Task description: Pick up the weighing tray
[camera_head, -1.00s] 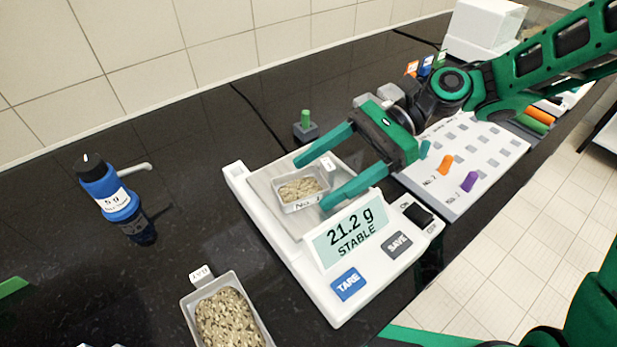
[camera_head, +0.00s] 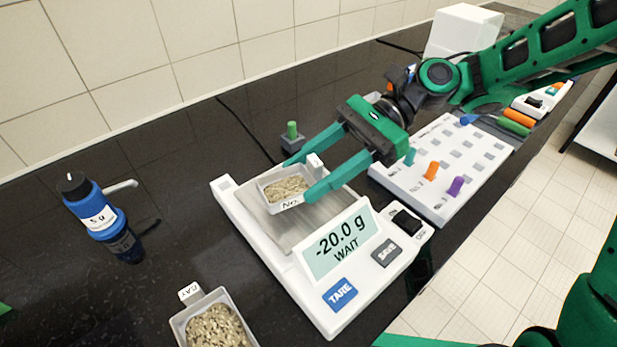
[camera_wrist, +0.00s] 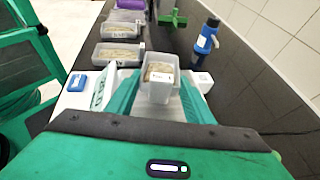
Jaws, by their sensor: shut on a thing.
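The weighing tray (camera_head: 283,188) is a small pale tray of grain with a label on its front, and it also shows in the wrist view (camera_wrist: 160,72). My gripper (camera_head: 297,179) is shut on the tray, with one green finger on either side near its raised tab. The tray is over the metal pan (camera_head: 300,228) of the white balance (camera_head: 262,262). The display (camera_head: 340,242) reads -20.0 g and WAIT. In the wrist view the tray sits between both fingers. Any gap between tray and pan is hard to see.
A larger grain tray (camera_head: 215,322) stands at the front left of the balance. A blue bottle (camera_head: 98,212) with a spout stands at the left. A white board with coloured pegs (camera_head: 445,165) is at the right. A green-topped small block (camera_head: 292,138) stands behind the balance.

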